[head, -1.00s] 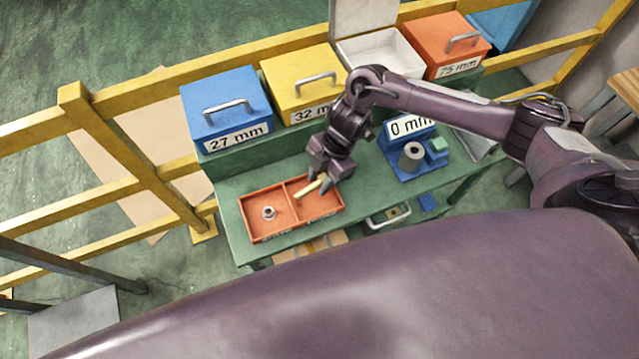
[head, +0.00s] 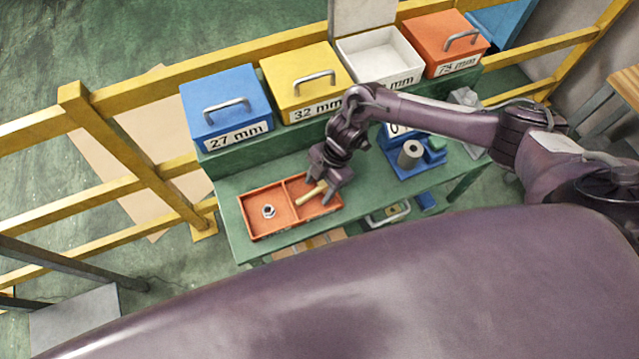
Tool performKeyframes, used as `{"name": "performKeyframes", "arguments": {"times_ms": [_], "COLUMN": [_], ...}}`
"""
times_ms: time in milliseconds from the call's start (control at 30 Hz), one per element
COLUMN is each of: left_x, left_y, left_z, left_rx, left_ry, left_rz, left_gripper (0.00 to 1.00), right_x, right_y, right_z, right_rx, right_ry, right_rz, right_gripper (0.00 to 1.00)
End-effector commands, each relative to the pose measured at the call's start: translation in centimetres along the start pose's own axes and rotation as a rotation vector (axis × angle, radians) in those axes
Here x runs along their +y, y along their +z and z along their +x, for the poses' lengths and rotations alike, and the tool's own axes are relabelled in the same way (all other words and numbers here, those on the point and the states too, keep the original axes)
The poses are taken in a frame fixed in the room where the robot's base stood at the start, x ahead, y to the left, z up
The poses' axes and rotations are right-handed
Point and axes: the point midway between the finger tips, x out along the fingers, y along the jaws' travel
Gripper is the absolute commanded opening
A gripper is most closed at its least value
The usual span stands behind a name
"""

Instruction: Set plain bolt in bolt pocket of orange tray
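The orange tray (head: 250,232) lies on the green bench and has two compartments. A silver nut (head: 269,211) sits in its left compartment. The plain bolt (head: 311,194), a tan rod, lies slantwise in the right compartment, its lower left end towards the divider. My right gripper (head: 322,191) points down over that compartment. Its fingers are spread apart on either side of the bolt's upper right end; whether one still touches it is too small to tell. My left gripper is not in view.
Blue (head: 222,105), yellow (head: 305,82) and orange (head: 445,43) lidded bins and an open white bin (head: 380,58) line the raised shelf behind. A blue fixture with a grey cylinder (head: 411,153) stands right of the tray. A yellow railing (head: 130,155) runs behind the bench.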

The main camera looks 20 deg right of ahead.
Motion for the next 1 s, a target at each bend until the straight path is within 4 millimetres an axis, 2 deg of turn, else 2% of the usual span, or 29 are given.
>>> {"name": "performKeyframes", "arguments": {"times_ms": [300, 367, 467, 800, 1000], "left_x": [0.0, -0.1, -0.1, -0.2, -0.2], "left_y": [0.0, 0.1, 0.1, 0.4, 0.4], "left_z": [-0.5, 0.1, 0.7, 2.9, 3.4], "left_rx": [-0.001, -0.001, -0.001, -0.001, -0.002], "left_ry": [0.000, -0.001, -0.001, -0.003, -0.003], "left_rz": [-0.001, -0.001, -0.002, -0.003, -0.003], "left_gripper": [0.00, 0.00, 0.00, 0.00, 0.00], "right_x": [0.0, 0.1, 0.1, 0.1, 0.1], "right_y": [-0.2, 0.0, 0.1, 0.1, -0.1], "right_z": [-0.6, -0.9, -2.5, -9.6, -11.8], "right_rx": [0.000, 0.000, -0.001, -0.002, 0.000], "right_ry": [0.000, 0.002, 0.003, 0.005, 0.002], "right_rz": [0.000, 0.000, -0.001, -0.001, -0.001], "right_gripper": [0.55, 0.55, 0.55, 0.55, 0.55]}}
